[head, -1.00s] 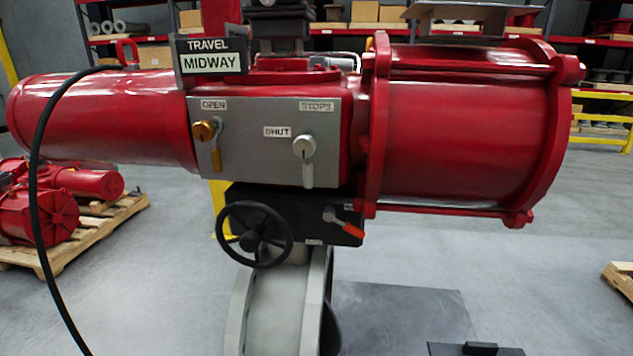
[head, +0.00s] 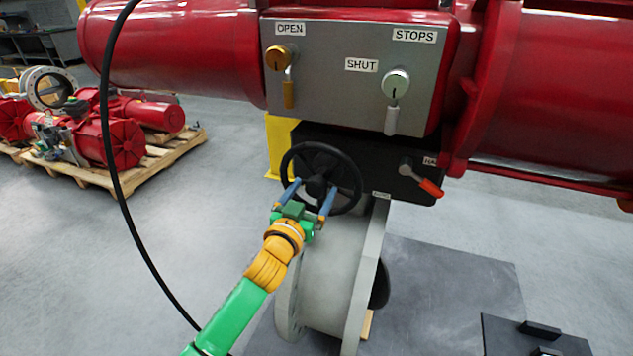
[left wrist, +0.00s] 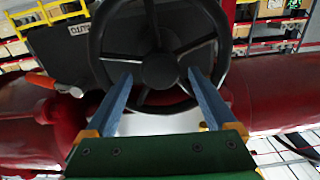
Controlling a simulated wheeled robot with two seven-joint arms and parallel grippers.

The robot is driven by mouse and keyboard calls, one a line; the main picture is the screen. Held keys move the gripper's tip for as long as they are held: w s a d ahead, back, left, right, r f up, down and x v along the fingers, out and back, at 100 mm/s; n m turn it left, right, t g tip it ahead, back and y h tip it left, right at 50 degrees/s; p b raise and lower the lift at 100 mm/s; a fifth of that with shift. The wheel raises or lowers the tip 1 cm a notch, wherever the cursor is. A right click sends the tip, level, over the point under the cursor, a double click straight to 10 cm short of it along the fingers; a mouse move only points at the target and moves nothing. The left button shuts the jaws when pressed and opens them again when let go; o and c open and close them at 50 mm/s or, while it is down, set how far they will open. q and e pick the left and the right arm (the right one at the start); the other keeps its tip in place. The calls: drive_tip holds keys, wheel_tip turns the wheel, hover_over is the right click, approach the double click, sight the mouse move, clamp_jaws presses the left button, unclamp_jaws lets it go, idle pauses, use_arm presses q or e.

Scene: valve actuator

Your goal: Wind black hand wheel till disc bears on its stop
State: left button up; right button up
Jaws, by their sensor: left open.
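The black hand wheel (head: 345,160) is on the front of a black gearbox under the red actuator, and it fills the upper part of the left wrist view (left wrist: 104,30). My left gripper (head: 307,188) is open at the wheel's lower part. Its two blue fingers reach either side of the hub; in the left wrist view the fingertips (left wrist: 160,75) appear over the wheel, and I cannot tell whether they touch it. The pale disc body (head: 335,270) stands below; the disc itself and its stop are mostly hidden. My right gripper is not in view.
An orange-handled lever (head: 430,187) is right of the wheel. The OPEN knob (head: 277,58) and SHUT knob (head: 396,83) are on the grey plate above. A black hose (head: 112,150) hangs at left. A pallet (head: 150,165) with red actuators stands behind left.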

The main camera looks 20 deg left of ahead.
use_arm(q)
drive_tip(key=w, duration=0.3)
drive_tip(key=shift+w+f, duration=0.15)
drive_tip(key=shift+w, duration=0.15)
drive_tip(key=shift+s, duration=0.1)
clamp_jaws()
